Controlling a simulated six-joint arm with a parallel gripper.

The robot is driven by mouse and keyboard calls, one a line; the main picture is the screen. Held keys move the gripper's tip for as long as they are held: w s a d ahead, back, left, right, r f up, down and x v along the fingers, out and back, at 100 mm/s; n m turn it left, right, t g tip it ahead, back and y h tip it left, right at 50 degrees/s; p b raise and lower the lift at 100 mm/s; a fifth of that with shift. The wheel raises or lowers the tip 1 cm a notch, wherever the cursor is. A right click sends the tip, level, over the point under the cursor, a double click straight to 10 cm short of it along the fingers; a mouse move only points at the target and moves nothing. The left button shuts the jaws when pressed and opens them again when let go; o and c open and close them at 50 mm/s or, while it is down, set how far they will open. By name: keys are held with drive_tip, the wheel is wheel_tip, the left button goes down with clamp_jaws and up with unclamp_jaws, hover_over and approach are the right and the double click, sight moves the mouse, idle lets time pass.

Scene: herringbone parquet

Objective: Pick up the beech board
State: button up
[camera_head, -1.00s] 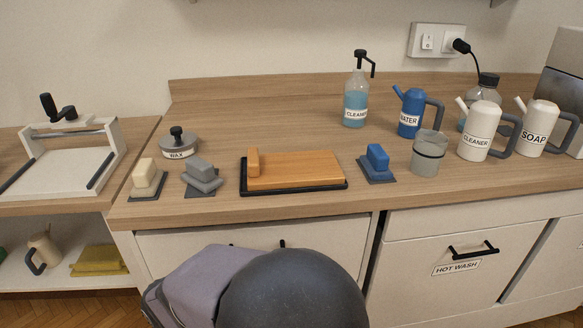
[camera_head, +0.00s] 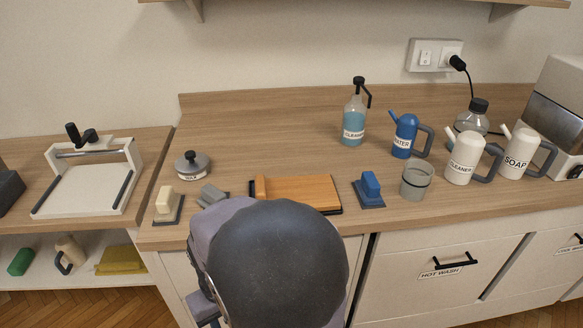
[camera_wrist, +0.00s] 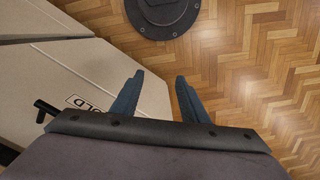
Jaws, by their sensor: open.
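The beech board (camera_head: 305,188) is an orange-brown wooden slab with a raised block at its left end. It lies on a dark tray (camera_head: 335,211) near the counter's front edge, in the middle of the head view. My arm hides its front left part. My gripper (camera_wrist: 157,98) shows in the wrist view with two blue fingers apart and nothing between them. It points down past the cabinet front towards the floor. The board is not in the wrist view, and my fingers are not visible in the head view.
A blue block on a dark pad (camera_head: 370,190) and a grey cup (camera_head: 416,180) stand right of the board. A grey block (camera_head: 212,195), a cream block (camera_head: 166,203) and a wax tin (camera_head: 193,165) stand left. Bottles and jugs stand behind right. The counter behind the board is clear.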

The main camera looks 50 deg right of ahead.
drive_tip(key=d+r+m+p, duration=0.1)
drive_tip(key=d+r+p, duration=0.2)
drive_tip(key=r+p, duration=0.35)
drive_tip(key=d+r+m+p, duration=0.2)
drive_tip(key=d+r+p, duration=0.1)
drive_tip(key=r+p, duration=0.3)
wheel_tip(320, 180, up, 13)
drive_tip(key=m+t+h+p, duration=0.2)
drive_tip(key=t+h+p, duration=0.15)
drive_tip(key=p, duration=0.35)
hover_over(260, 184)
drive_tip(key=s+a, duration=0.2)
drive_tip(key=s, duration=0.1)
drive_tip(key=shift+r, duration=0.1)
drive_tip(key=shift+w+d+r+m, duration=0.15)
drive_tip(key=shift+w+m, duration=0.1)
drive_tip(key=shift+m, duration=0.05)
drive_tip(key=shift+x, duration=1.1)
drive_tip(key=shift+p, duration=0.3)
drive_tip(key=shift+a+p+x, duration=0.2)
drive_tip(key=shift+p+x, duration=0.15)
drive_tip(key=shift+x, duration=0.95)
drive_tip(key=shift+a+p+x, duration=0.2)
drive_tip(key=shift+p+x, duration=0.15)
drive_tip(key=shift+x, duration=0.95)
drive_tip(key=shift+w, duration=0.1)
clamp_jaws()
